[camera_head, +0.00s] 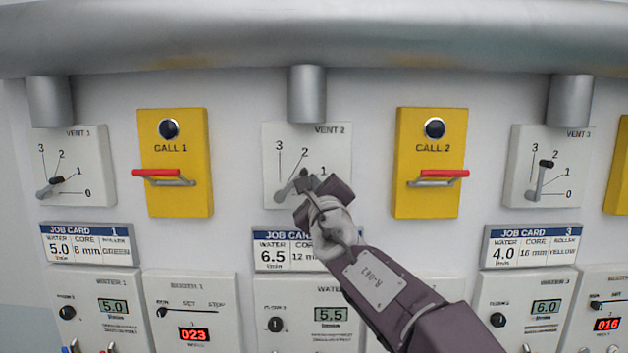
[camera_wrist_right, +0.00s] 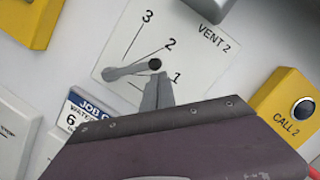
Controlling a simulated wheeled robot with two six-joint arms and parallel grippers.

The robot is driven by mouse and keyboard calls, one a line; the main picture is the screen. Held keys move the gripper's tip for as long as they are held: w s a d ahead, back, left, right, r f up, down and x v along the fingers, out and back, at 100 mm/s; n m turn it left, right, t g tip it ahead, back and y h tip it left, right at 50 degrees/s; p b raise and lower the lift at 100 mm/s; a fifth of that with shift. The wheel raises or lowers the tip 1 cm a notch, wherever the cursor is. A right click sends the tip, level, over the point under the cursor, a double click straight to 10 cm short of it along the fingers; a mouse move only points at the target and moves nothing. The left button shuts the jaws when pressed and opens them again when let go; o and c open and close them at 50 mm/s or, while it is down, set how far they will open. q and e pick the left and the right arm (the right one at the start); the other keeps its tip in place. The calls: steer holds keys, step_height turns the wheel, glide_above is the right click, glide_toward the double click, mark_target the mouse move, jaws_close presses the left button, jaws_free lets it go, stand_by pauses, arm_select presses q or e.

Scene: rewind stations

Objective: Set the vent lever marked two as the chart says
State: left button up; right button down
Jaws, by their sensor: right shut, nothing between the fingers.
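The VENT 2 plate (camera_head: 268,160) is at the centre of the head view, with marks 3 and 2 showing. Its grey lever (camera_head: 290,187) points up and right; in the wrist view the lever (camera_wrist_right: 130,69) ends in a dark knob between marks 2 and 1. My right gripper (camera_head: 308,184) is shut and empty. In the wrist view its fingertips (camera_wrist_right: 157,92) are just beside the knob on the side of mark 1; I cannot tell whether they touch. The gripper hides mark 0. No chart is in view. My left gripper is not in view.
VENT 1 (camera_head: 95,150) and VENT 3 (camera_head: 520,150) plates stand either side. Yellow CALL 1 (camera_head: 180,200) and CALL 2 (camera_head: 412,150) boxes with red-topped handles protrude near VENT 2. A large pipe (camera_head: 300,35) runs above. The job card (camera_head: 270,250) below reads water 6.5.

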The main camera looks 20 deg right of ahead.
mark_target(307, 171)
steer(key=shift+w, duration=0.1)
steer(key=r+n+p, duration=0.1)
steer(key=p, duration=0.1)
steer(key=a+r+n+p, duration=0.1)
steer(key=n+p, duration=0.1)
steer(key=p, duration=0.1)
steer(key=shift+w+a+r+g+y, duration=0.2)
steer(key=shift+r+g+y, duration=0.1)
steer(key=shift+r, duration=0.1)
steer(key=shift+w+a+r+p, duration=0.15)
steer(key=shift+a+r+p, duration=0.15)
steer(key=shift+a+p, duration=0.3)
steer(key=shift+w+a+r+p, duration=0.15)
steer(key=shift+a+r+p, duration=0.15)
steer(key=shift+a+p, duration=0.35)
steer(key=shift+w+a+r+p, duration=0.15)
steer(key=shift+a+r+p, duration=0.15)
steer(key=shift+a+p, duration=0.3)
